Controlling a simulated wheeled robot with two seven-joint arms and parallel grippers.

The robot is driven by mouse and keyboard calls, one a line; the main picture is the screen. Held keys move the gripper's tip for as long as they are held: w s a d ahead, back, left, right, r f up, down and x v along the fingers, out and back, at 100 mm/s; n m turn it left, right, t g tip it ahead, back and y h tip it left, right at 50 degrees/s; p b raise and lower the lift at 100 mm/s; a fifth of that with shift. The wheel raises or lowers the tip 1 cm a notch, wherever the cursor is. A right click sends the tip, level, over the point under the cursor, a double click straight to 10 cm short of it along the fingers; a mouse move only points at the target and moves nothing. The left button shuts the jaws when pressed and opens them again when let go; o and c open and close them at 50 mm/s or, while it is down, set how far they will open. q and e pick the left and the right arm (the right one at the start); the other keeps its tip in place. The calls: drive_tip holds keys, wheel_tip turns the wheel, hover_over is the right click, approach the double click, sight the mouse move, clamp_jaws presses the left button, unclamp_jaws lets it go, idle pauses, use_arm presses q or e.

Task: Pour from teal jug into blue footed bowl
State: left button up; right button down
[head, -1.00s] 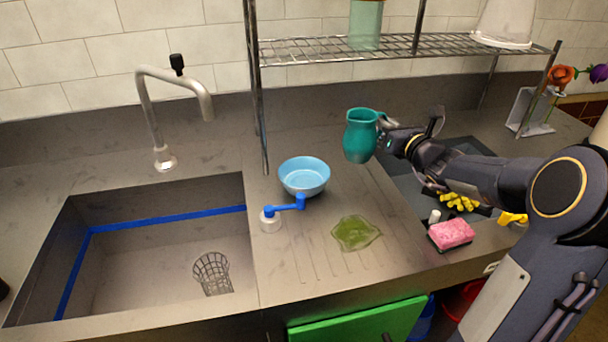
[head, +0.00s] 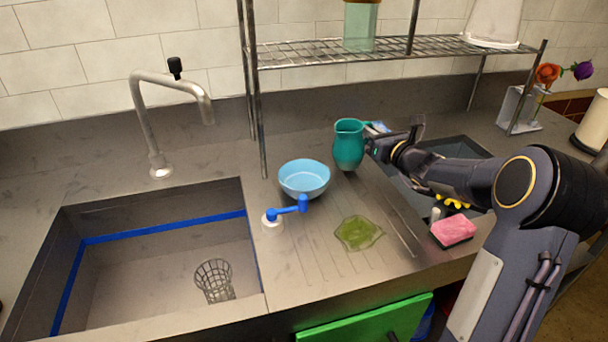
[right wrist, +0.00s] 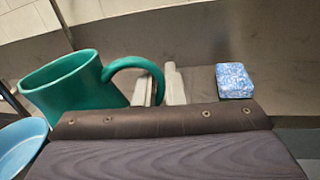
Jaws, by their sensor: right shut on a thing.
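The teal jug (head: 348,146) is near the middle of the counter in the head view, to the right of the blue footed bowl (head: 304,179). My right gripper (head: 373,139) is shut on the jug's handle and holds it from the right. In the right wrist view the jug (right wrist: 75,85) leans to the left, with its handle (right wrist: 135,64) running to the finger pads (right wrist: 161,87). The bowl's edge (right wrist: 22,148) shows at the lower left there. The jug's contents are hidden. My left gripper is not in view.
A green glass dish (head: 359,233) and a pink sponge (head: 453,231) lie toward the front. A wire shelf (head: 400,48) spans behind the jug. A blue speckled block (right wrist: 234,81) lies on the counter.

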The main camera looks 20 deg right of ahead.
sight(365, 122)
drive_tip(key=r+n+b, duration=0.1)
drive_tip(key=a+n+b, duration=0.1)
drive_tip(key=a+r+n, duration=0.1)
drive_tip(key=shift+s+a+r+n+t+b, duration=0.2)
drive_tip(key=shift+s+r+n+t+b, duration=0.1)
drive_tip(key=shift+s+b, duration=0.1)
drive_tip(key=shift+s+a+r+n+b, duration=0.15)
drive_tip(key=shift+a+r+n+b, duration=0.25)
drive_tip(key=shift+a+n, duration=0.2)
drive_tip(key=shift+s+a+r+n+y+b, duration=0.25)
drive_tip(key=shift+a+r+n, duration=0.3)
drive_tip(key=shift+n, duration=0.4)
drive_tip(key=shift+s+a+r+n+y+b, duration=0.15)
drive_tip(key=shift+a+r+n+b, duration=0.1)
drive_tip(key=shift+a+r+n, duration=0.5)
drive_tip(key=shift+s+a+r+n+y+b, duration=0.25)
drive_tip(key=shift+a+n, duration=0.25)
drive_tip(key=shift+n, duration=0.6)
drive_tip(key=shift+a+n+t, duration=0.15)
drive_tip(key=shift+n+t, duration=0.15)
drive_tip(key=shift+a+r+n, duration=0.25)
drive_tip(key=shift+r+n, duration=0.1)
drive_tip(key=shift+n, duration=0.05)
drive_tip(key=shift+s+a+r+n+y, duration=0.2)
drive_tip(key=shift+a+r+n+y, duration=0.15)
drive_tip(key=shift+n, duration=0.35)
